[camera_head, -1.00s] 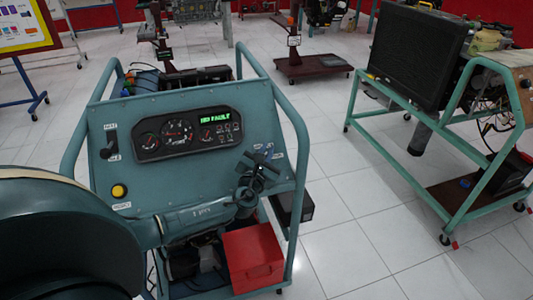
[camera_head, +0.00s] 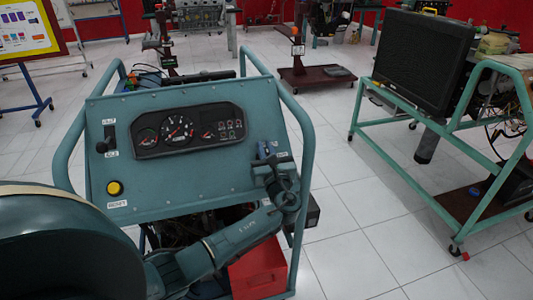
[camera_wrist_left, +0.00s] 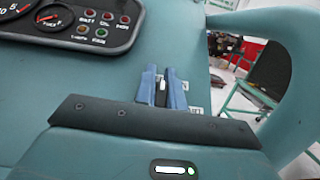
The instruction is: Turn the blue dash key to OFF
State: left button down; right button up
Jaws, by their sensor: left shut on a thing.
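The teal engine trainer's dash panel (camera_head: 190,180) fills the middle of the head view. My left gripper (camera_head: 269,152) is at the panel's lower right, at the key switch. In the left wrist view its two blue-grey fingers (camera_wrist_left: 162,88) are close together and upright, with a narrow pale sliver between them. The jaws are shut on the blue key, which they largely hide; I cannot clearly separate its blue from the fingers. My right gripper is not in view.
A lever switch (camera_head: 104,144) and a yellow button (camera_head: 114,188) sit on the panel's left. The teal tube frame (camera_head: 306,150) rises close to the right of my gripper. A red box (camera_head: 259,270) lies below. Another engine stand (camera_head: 440,185) is at right, with free floor between.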

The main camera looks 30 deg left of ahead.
pick_arm(q)
jog(key=shift+n, duration=0.4)
jog(key=c, duration=1.6)
grip_release()
jog(key=shift+o, duration=0.6)
jog(key=shift+s+d, duration=0.1)
jog(key=v, duration=1.3)
jog(key=shift+b, duration=0.4)
